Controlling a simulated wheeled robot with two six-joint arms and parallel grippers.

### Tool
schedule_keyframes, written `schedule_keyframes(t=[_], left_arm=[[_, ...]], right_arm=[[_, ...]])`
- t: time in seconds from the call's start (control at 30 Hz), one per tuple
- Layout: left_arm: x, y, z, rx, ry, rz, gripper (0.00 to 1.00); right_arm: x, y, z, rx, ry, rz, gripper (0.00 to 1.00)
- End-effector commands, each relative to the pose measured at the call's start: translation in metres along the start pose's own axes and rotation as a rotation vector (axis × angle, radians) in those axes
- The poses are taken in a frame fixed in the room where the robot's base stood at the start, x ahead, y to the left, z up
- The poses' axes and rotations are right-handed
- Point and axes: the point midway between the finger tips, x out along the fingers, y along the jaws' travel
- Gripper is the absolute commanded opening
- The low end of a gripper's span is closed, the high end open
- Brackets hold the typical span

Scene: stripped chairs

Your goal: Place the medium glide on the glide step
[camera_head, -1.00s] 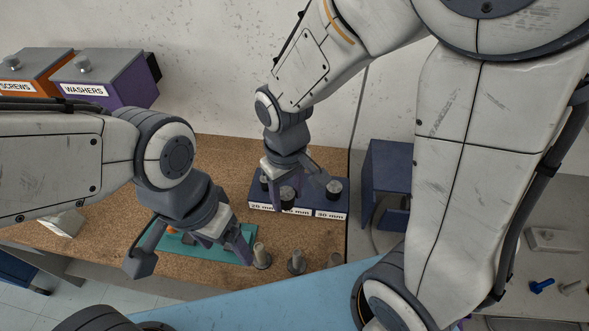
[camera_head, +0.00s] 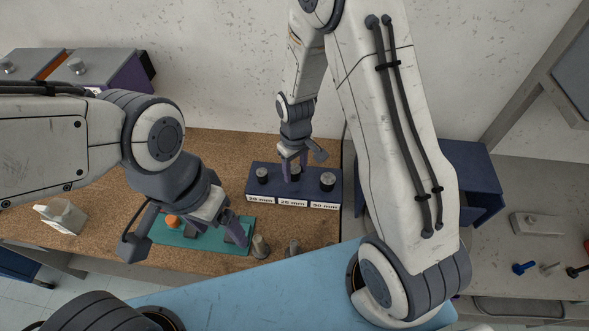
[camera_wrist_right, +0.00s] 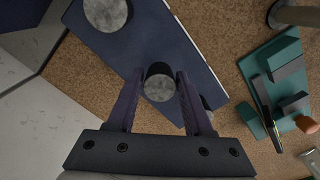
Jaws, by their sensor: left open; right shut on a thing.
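The medium glide (camera_wrist_right: 159,86), a short dark cylinder with a grey speckled top, is between the fingers of my right gripper (camera_wrist_right: 159,100). In the head view my right gripper (camera_head: 294,172) points down at the middle of the navy glide step (camera_head: 268,187), behind its 25 mm label. The glide (camera_head: 296,168) is partly hidden by the fingers. I cannot tell whether its underside touches the step. Other dark glides stand on the step at the 20 mm end (camera_head: 262,175) and the 30 mm end (camera_head: 327,181). My left gripper (camera_head: 190,236) is open over the teal fixture.
The teal fixture (camera_head: 185,239) carries dark blocks and an orange piece (camera_head: 172,221). Grey posts (camera_head: 260,246) stand near the bench's front edge. A navy open box (camera_head: 455,175) is to the right. Bare bench lies left of the step.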

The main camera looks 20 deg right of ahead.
Motion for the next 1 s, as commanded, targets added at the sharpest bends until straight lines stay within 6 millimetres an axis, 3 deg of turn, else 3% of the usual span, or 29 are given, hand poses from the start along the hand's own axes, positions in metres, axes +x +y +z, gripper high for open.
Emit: schedule_keyframes(t=[0.13,0.5,0.53,0.6,1.0], left_arm=[[-0.005,0.000,0.000,0.001,0.000,0.000,0.81],[-0.001,0.000,0.000,0.001,0.000,0.000,0.81],[-0.003,0.000,0.000,0.000,0.000,0.000,0.81],[-0.003,0.000,0.000,0.000,0.000,0.000,0.81],[-0.004,0.000,0.000,0.001,0.000,0.000,0.81]], right_arm=[[0.011,0.000,0.000,0.000,0.000,0.000,0.00],[0.017,-0.001,0.000,0.000,0.001,0.000,0.00],[0.016,-0.001,-0.001,0.000,0.002,0.000,0.63],[0.015,-0.001,-0.001,0.000,0.002,0.000,0.81],[0.009,0.000,-0.001,0.000,0.005,0.001,0.81]])
